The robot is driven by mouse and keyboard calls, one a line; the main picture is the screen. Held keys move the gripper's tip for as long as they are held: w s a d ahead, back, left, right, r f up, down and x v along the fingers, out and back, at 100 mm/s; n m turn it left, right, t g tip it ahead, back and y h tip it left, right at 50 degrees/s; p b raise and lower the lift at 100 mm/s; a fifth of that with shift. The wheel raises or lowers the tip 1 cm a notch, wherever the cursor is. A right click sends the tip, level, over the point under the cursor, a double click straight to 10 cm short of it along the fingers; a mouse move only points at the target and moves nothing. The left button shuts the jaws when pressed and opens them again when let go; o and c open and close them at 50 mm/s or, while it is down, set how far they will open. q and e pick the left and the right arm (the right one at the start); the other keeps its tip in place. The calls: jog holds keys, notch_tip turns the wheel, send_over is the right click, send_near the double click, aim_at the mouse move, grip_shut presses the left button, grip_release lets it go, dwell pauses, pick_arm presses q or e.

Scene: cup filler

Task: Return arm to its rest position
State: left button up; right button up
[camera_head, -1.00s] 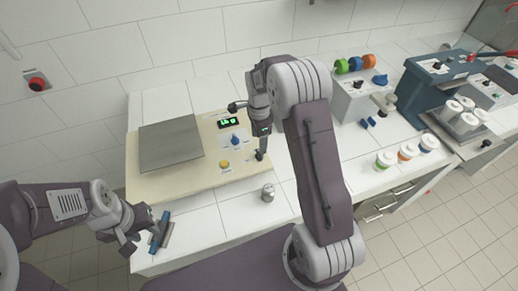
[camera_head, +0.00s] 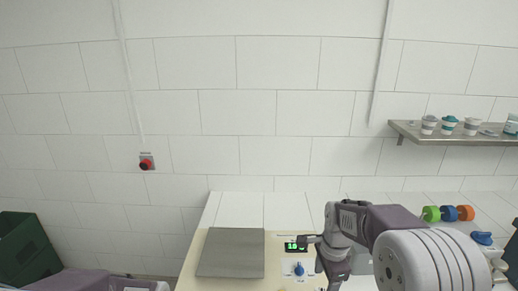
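My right arm comes in from the lower right. Its wrist and gripper (camera_head: 334,272) hang over the right part of the beige scale (camera_head: 192,266), beside its panel. The fingertips are at the bottom edge and too cut off to judge their opening. The scale's grey plate (camera_head: 232,253) is bare. Its green display (camera_head: 295,246) is lit, with a blue knob (camera_head: 298,269) below. Only a piece of my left arm (camera_head: 110,281) shows at the bottom left. My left gripper is out of view below the frame.
A red wall button (camera_head: 146,164) is at left. A dark green crate (camera_head: 25,248) stands at the lower left. A wall shelf (camera_head: 430,136) with several small cups is at right. Green, blue and orange rings (camera_head: 448,213) stand behind my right arm. White counter lies behind the scale.

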pick_arm(q)
jog(key=shift+s+f, duration=0.1)
jog(key=shift+f, duration=0.05)
pick_arm(e)
jog(key=s+a+f+n, duration=0.1)
jog(key=s+f+n, duration=0.1)
jog(key=s+n, duration=0.5)
jog(key=s+f+n, duration=0.3)
jog(key=s+n, duration=0.4)
jog(key=n, duration=0.2)
jog(key=shift+a+f+n, duration=0.25)
jog(key=shift+a+n, duration=0.05)
jog(key=shift+a, duration=0.05)
